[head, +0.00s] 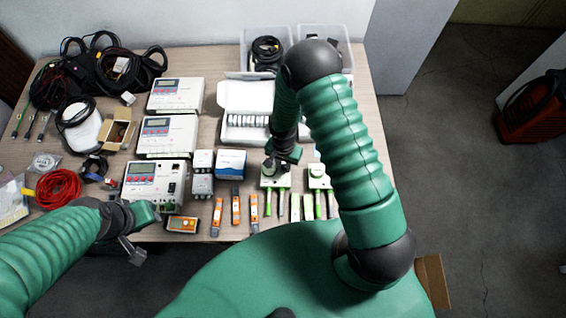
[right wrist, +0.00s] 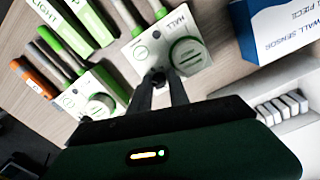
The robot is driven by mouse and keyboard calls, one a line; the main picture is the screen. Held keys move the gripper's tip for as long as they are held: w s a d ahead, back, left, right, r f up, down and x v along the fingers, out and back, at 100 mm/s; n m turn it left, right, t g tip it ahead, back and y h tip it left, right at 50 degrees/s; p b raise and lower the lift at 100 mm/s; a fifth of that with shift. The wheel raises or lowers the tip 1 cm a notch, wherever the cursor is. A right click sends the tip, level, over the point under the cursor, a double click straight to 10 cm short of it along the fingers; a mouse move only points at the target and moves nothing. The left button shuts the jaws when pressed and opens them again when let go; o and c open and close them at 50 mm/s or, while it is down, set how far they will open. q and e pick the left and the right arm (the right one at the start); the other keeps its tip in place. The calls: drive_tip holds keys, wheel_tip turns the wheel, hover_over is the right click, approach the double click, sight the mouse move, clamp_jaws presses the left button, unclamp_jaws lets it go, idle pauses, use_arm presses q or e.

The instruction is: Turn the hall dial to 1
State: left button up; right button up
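The hall box is a white block labelled HALL with a round white dial (right wrist: 187,55) and a green-lined edge in the right wrist view. In the head view the hall box (head: 274,181) stands near the table's front, partly covered by my right gripper (head: 279,158). The dial's setting is too small to read. My right gripper's dark fingers (right wrist: 162,74) point down at the near edge of the box, slightly apart, with the dial beside them and not between them. Whether they touch the box is unclear. My left gripper (head: 140,242) is at the table's front left, away from the box.
Green-and-white sticks (head: 295,207) lie in front. A blue-and-white box (head: 231,163) and white power units (head: 155,182) stand to the left.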

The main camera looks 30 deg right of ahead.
drive_tip(key=shift+w, duration=0.1)
drive_tip(key=shift+c, duration=1.1)
drive_tip(key=shift+d+r, duration=0.1)
drive_tip(key=shift+d, duration=0.05)
clamp_jaws()
use_arm(q)
drive_tip(key=shift+s+d+r, duration=0.15)
drive_tip(key=shift+d, duration=0.2)
drive_tip(key=shift+a, duration=0.15)
use_arm(e)
drive_tip(key=shift+n, duration=0.5)
drive_tip(key=shift+n, duration=0.3)
